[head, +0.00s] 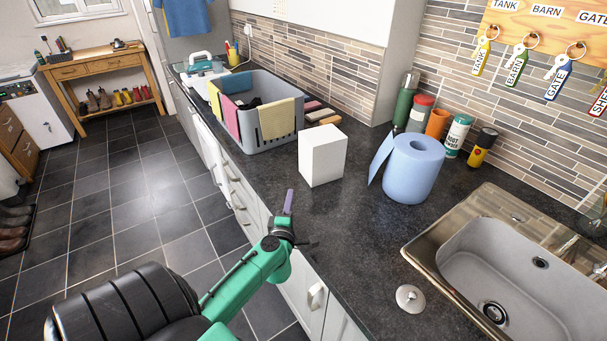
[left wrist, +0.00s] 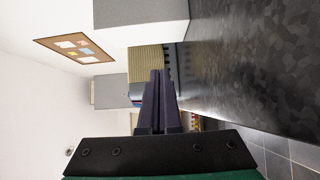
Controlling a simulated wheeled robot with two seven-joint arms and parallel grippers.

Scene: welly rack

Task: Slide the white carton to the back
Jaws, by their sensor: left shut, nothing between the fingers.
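The white carton (head: 322,156) stands upright on the dark worktop, between the grey crate and the blue paper roll. My left gripper (head: 288,200) is shut and empty, its fingers pointing toward the back near the worktop's front edge. It is in front and to the left of the carton, with a visible gap between them. In the left wrist view the shut fingers (left wrist: 157,98) point along the worktop, and the carton (left wrist: 145,14) shows at the top edge, partly cut off. My right gripper is not in view.
A grey crate (head: 276,129) with cloths stands left of the carton. The blue paper roll (head: 414,170) is to its right, with several bottles behind. A sink (head: 500,275) and a white plug (head: 410,298) are at the right. The worktop in front of the carton is clear.

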